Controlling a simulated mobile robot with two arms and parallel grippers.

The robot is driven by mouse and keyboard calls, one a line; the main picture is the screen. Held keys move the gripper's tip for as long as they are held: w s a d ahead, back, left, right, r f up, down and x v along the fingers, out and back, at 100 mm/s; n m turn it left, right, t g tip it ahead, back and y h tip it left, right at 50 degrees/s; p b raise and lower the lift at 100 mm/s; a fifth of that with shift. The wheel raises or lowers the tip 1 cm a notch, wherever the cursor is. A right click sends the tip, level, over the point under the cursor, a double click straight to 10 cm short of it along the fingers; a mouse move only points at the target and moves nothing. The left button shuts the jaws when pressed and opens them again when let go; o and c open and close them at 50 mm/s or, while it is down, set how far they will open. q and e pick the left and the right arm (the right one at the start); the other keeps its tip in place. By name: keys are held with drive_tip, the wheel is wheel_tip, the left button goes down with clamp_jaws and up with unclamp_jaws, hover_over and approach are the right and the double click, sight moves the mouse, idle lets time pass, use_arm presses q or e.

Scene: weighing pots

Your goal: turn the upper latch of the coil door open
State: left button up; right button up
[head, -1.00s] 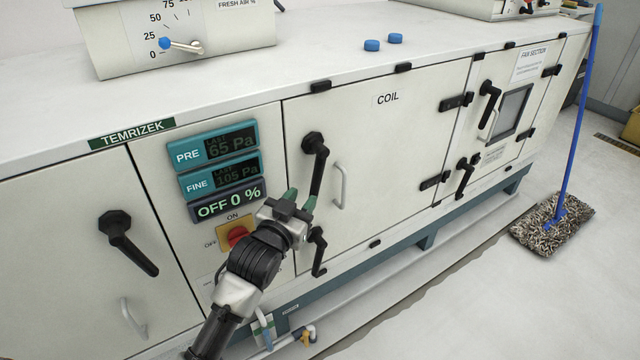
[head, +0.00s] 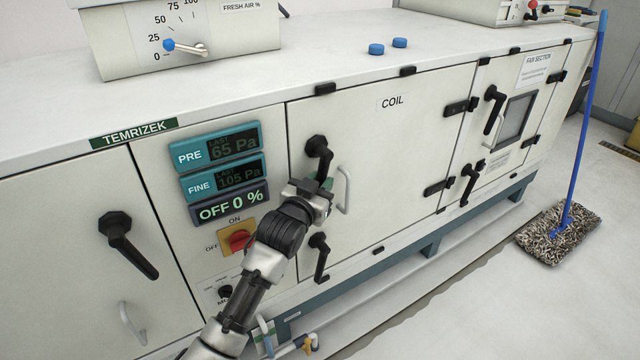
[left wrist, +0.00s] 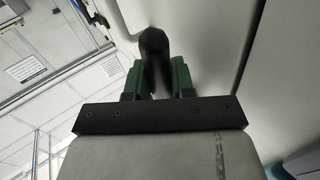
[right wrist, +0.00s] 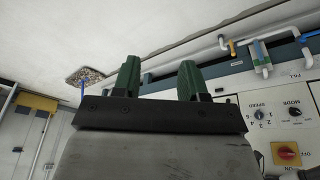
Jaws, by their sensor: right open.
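The coil door (head: 395,140) is shut, with a black upper latch (head: 318,148) near its left edge. The latch handle points down, its lower end hidden by my gripper. My left gripper (head: 322,184) is at that lower part. In the left wrist view, its green fingertips (left wrist: 160,78) sit close on both sides of the dark handle (left wrist: 154,45), narrowed onto it. My right gripper (right wrist: 158,80) is open and empty, seen only in the right wrist view, away from the latch.
A lower latch (head: 320,257) hangs below my left gripper. A pale fixed pull handle (head: 345,190) stands just right of the upper latch. A red rotary switch (head: 238,240) and displays (head: 222,170) are left. A mop (head: 560,232) stands on the floor at right.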

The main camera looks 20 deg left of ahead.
use_arm(q)
clamp_jaws()
drive_tip(key=shift+d+f, duration=0.1)
use_arm(e)
drive_tip(key=shift+f, duration=0.15)
